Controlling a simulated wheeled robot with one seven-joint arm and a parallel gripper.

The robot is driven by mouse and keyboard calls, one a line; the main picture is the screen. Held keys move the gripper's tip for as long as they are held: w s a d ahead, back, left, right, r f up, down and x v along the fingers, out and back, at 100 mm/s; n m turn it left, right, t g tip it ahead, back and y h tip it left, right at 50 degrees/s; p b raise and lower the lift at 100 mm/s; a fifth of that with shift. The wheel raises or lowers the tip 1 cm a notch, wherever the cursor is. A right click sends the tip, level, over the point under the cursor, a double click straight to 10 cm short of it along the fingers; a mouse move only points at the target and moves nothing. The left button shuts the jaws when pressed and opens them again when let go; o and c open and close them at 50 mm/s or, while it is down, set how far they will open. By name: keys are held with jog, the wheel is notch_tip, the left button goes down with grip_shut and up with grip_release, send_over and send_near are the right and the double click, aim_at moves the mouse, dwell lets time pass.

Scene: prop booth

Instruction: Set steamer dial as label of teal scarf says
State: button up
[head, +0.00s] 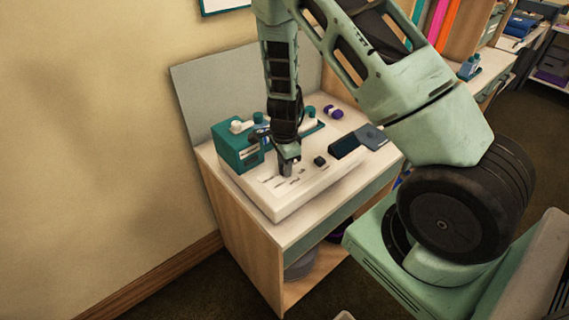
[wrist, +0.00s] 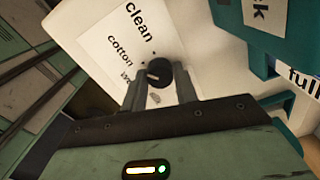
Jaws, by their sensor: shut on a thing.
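The steamer (head: 284,207) is a white unit with a teal block (head: 232,152) at its left, on a wooden cabinet. Its dial (wrist: 156,73) is a small black knob on a white panel in the wrist view. "clean", "cotton" and a partly hidden word starting "wo" stand beside it. A pale mark shows on the knob's lower left; I cannot tell exactly which word it faces. My gripper (wrist: 159,92) is shut on the dial, one finger on each side. In the head view my gripper (head: 289,166) points down onto the panel. A teal strip (head: 418,10), possibly the scarf, hangs at the top; no label is readable.
A dark blue block (head: 346,146) and a small black knob (head: 320,161) sit on the unit, right of my gripper. Purple items (head: 333,112) lie behind. A grey board (head: 215,92) stands at the back. A teal part labelled "full" (wrist: 302,78) is close at the right.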

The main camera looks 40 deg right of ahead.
dwell(0.3)
jog(key=o, duration=1)
notch_tip(320, 180, up, 18)
jog(key=shift+f, duration=0.25)
jog(key=shift+a, duration=0.15)
